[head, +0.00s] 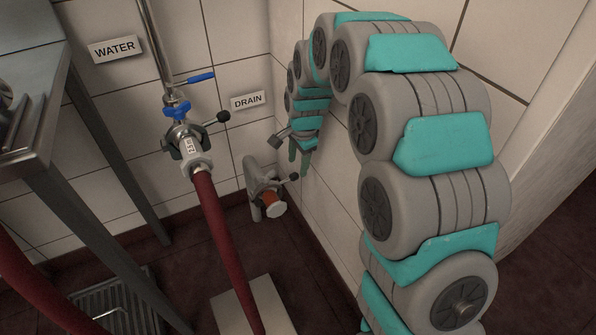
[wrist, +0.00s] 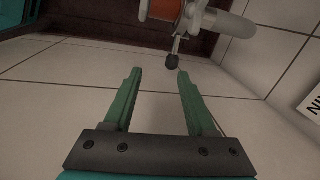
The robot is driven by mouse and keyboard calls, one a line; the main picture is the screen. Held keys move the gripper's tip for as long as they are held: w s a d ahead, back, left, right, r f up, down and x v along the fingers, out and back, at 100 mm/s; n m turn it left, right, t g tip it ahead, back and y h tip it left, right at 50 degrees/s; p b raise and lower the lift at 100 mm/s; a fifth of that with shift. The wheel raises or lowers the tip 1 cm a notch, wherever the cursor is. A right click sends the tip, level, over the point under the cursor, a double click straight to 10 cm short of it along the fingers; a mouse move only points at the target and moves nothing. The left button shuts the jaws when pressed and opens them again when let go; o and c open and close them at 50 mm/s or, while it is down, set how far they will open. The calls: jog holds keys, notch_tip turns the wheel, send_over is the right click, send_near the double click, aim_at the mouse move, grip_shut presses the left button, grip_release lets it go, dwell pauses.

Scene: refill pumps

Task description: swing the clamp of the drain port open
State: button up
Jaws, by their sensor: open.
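The drain port (head: 252,178) is a grey pipe stub low by the wall corner, with an orange and white end (head: 274,204). Its clamp has a handle with a black knob (head: 294,177). In the wrist view the knob (wrist: 173,62) hangs at the top centre, below the grey pipe (wrist: 234,22). My gripper (head: 299,166) is just above the knob in the head view. In the wrist view my gripper (wrist: 159,72) has its green fingers apart and nothing between them. The knob lies just beyond the fingertips, nearer the right one. Whether the clamp is closed is too small to tell.
A DRAIN sign (head: 248,101) is on the tiled wall above the port. Left of it, a water pipe with a blue valve (head: 178,109) joins a red hose (head: 222,240). A metal table (head: 40,165) stands at the left. A pale block (head: 253,305) is on the floor.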

aim_at(293, 176)
jog(key=shift+m, duration=0.4)
jog(key=shift+w+a+f+p, duration=0.2)
jog(key=shift+w+f, duration=0.45)
jog(key=shift+f, duration=0.85)
jog(key=shift+w+a+f+p, duration=0.15)
jog(key=shift+w+f, duration=0.55)
jog(key=shift+f, duration=0.85)
jog(key=shift+w+a+f+p, duration=0.1)
jog(key=shift+w+a+f, duration=0.15)
jog(key=shift+w+f, duration=0.85)
jog(key=shift+s+f, duration=0.4)
jog(key=shift+s, duration=0.05)
jog(key=shift+c, duration=0.4)
grip_shut()
